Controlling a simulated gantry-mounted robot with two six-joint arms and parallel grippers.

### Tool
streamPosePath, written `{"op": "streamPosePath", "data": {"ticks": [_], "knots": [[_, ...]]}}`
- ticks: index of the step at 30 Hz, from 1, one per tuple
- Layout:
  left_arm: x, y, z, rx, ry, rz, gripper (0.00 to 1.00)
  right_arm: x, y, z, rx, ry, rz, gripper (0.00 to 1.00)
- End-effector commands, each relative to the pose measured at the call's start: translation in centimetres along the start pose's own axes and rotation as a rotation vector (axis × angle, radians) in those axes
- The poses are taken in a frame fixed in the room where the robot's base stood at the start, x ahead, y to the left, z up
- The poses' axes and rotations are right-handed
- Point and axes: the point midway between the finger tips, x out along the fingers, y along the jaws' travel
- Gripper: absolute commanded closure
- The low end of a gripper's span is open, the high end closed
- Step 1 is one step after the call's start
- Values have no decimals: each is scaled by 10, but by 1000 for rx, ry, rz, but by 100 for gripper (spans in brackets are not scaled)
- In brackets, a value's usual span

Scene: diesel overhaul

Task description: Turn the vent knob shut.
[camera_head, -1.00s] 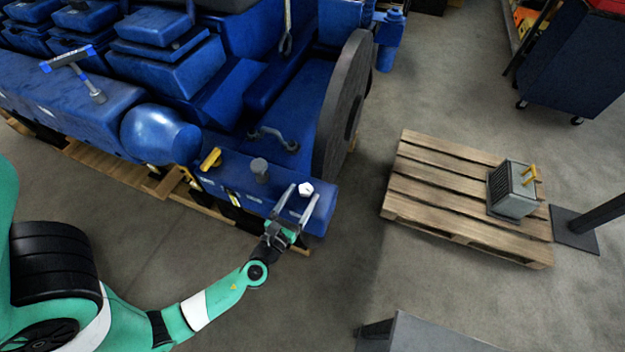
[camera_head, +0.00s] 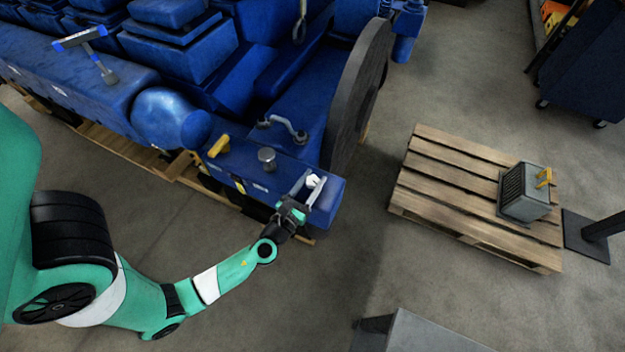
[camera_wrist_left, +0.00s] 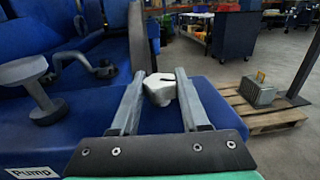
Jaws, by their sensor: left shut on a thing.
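A white knob (camera_head: 313,181) stands at the right end of the blue engine's front ledge. I take it for the vent knob; no label for it is readable. My left gripper (camera_head: 309,184) is shut on it. In the left wrist view, the white knob (camera_wrist_left: 159,90) sits between the two grey fingers of my left gripper (camera_wrist_left: 160,76), near their tips, and its top shows a dark notch. The fingers partly hide its sides. My right gripper is not in view.
On the same ledge stand a grey round knob (camera_head: 267,157), near a "Pump" label (camera_wrist_left: 33,172), and a yellow handle (camera_head: 219,146). A large dark flywheel (camera_head: 357,100) rises behind. A pallet (camera_head: 440,190) with a grey box (camera_head: 524,194) lies on the floor right.

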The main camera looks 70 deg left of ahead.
Motion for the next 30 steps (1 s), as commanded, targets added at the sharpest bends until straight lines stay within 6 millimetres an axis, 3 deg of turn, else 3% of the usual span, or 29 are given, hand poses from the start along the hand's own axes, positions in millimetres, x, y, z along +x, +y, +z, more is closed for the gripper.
{"op": "streamPosePath", "data": {"ticks": [7, 18, 30], "knots": [[2, 2, -4, -5, -4, -53, 100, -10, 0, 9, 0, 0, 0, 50], [2, 4, -4, -4, 0, -293, 100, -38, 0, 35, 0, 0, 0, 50], [0, 1, -1, 0, 1, -396, 100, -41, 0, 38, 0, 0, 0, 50]]}}
